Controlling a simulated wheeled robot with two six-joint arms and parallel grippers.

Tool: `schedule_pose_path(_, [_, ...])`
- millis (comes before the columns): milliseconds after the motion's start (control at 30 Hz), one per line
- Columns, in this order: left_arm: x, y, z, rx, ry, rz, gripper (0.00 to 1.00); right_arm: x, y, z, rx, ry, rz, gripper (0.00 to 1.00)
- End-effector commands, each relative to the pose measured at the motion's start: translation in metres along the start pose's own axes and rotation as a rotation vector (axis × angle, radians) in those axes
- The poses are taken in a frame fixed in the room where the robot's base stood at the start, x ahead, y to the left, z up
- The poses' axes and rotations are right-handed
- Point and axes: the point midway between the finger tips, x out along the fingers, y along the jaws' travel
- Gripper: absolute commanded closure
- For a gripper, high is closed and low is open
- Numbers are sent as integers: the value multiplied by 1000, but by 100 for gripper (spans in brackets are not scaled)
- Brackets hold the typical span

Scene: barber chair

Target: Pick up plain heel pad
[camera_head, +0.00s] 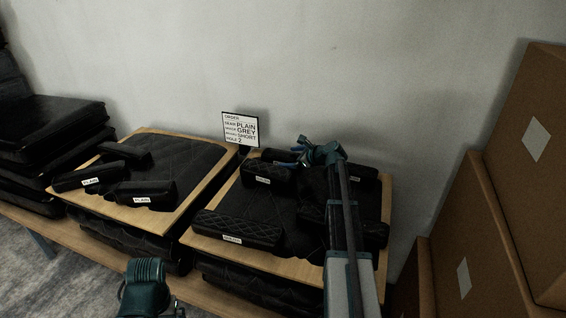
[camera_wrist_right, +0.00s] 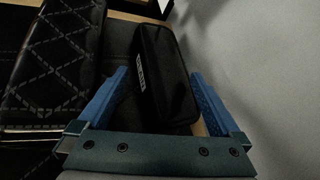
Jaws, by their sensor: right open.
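In the right wrist view, a smooth black pad (camera_wrist_right: 160,70) with a small white label lies between the two blue fingers of my right gripper (camera_wrist_right: 158,78). The fingers are open, one on each side; I cannot tell whether they touch it. On the left stack lie smooth black pads with PLAIN labels (camera_head: 146,194). My left gripper's jaws are not seen.
A quilted pad (camera_wrist_right: 60,65) lies left of the fingers. More quilted pads (camera_head: 238,230) lie on the right board (camera_head: 262,262). The order card (camera_head: 241,128) stands behind, reading PLAIN, GREY, SHORT, 2. The wall is close behind; cardboard boxes (camera_head: 480,235) stand at right.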

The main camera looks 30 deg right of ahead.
Motion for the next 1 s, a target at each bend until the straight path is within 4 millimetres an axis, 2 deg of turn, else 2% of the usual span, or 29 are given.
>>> schedule_pose_path(33, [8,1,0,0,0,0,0,11,-1,-4,-1,0,1,0])
schedule_pose_path(200, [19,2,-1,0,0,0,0,35,-1,-4,-2,0,2,0])
schedule_pose_path(467, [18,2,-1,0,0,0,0,36,-1,-2,-1,1,0,0])
schedule_pose_path(867, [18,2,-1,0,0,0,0,36,-1,-2,-1,1,1,72])
schedule_pose_path(900, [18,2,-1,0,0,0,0,36,-1,-2,-1,1,1,76])
schedule_pose_path(1000, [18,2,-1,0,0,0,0,36,-1,-2,0,0,1,76])
